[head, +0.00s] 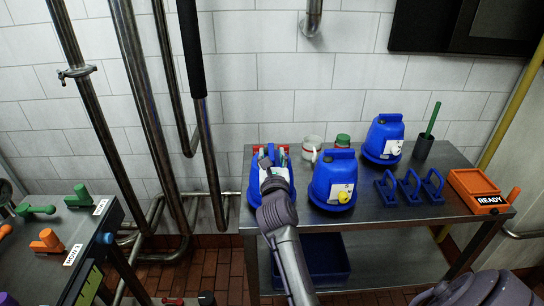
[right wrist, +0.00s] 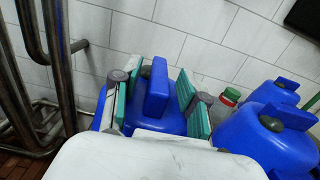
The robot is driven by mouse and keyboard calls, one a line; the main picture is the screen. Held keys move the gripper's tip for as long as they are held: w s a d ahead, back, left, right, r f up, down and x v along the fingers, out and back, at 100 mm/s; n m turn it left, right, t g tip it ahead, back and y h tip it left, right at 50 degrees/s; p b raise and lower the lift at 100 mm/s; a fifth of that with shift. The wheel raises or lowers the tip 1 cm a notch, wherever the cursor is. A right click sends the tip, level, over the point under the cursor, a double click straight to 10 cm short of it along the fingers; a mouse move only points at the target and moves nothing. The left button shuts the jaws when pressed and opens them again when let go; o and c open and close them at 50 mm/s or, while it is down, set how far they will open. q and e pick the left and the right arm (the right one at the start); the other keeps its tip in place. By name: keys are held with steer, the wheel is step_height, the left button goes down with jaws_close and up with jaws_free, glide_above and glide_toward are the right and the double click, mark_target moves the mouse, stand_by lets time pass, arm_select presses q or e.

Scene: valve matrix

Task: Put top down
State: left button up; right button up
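A blue top (right wrist: 157,88) with an upright blue handle shows in the right wrist view between my fingers. In the head view the same blue piece (head: 230,198) is at the table's left end, mostly hidden by my gripper and arm. My right gripper (head: 271,163) is over it. Its green-padded fingers (right wrist: 158,92) stand on either side of the handle, with gaps on both sides, so it is open. I cannot tell what the blue top rests on. Two similar blue pieces, one with a yellow knob (head: 333,180) and one behind (head: 383,139), stand to the right. My left gripper is not in view.
The metal table (head: 400,220) also holds a white mug (head: 311,147), a green-lidded jar (head: 342,141), a dark cup with a green stick (head: 423,147), several blue handles (head: 409,187) and an orange READY box (head: 475,188). Pipes (head: 145,100) stand at left.

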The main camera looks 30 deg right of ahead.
steer(key=shift+r, duration=0.25)
steer(key=b+v, duration=0.1)
steer(key=v, duration=0.6)
steer(key=shift+s, duration=0.2)
steer(key=shift+a+f, duration=0.1)
